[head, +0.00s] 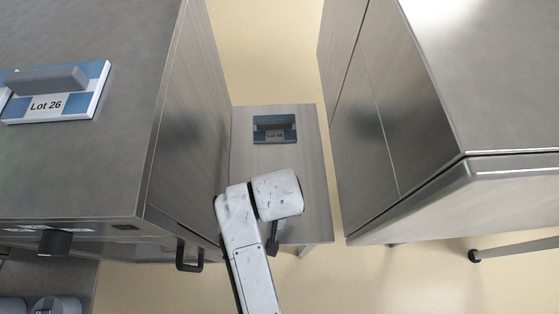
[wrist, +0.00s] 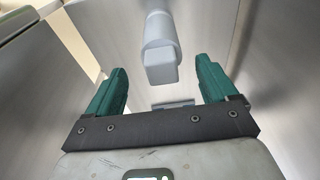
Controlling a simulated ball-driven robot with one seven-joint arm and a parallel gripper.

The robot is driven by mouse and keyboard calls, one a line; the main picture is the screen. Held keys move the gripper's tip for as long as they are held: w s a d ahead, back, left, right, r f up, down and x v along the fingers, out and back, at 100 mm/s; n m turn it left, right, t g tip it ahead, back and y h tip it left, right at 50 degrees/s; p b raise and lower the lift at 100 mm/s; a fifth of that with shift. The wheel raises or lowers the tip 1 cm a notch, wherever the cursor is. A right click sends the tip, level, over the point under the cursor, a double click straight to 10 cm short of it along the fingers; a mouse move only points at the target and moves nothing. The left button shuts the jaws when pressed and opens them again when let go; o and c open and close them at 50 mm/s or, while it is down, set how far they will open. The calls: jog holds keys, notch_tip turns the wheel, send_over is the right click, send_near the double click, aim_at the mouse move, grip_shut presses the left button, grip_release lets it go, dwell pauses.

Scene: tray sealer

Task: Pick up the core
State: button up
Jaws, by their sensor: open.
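My gripper (wrist: 161,88) is open in the wrist view, with its two green fingers apart. A grey round piece with a squared end (wrist: 160,48) shows beyond and between the fingertips, touching neither as far as I can see. It may be the core, but I cannot tell for sure. In the head view my arm reaches in from the bottom over the low table (head: 308,170), and its pale wrist hides the fingers and whatever is under them.
A large steel cabinet with a Lot 26 plate (head: 48,104) and a black handle (head: 188,258) stands at the left. Another steel cabinet (head: 400,90) stands at the right. A second lot plate (head: 274,129) lies on the table. Grey cylinders (head: 58,304) show at bottom left.

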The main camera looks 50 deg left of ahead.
jog(key=shift+w+a+f+p, duration=0.1)
jog(key=shift+a+f+p, duration=0.1)
jog(key=shift+f, duration=1.2)
jog(key=shift+w+a+f+p, duration=0.1)
jog(key=shift+a+f+p, duration=0.1)
jog(key=shift+f, duration=1.15)
jog(key=c, duration=1.1)
jog(key=shift+r, duration=0.1)
jog(key=shift+c, duration=0.2)
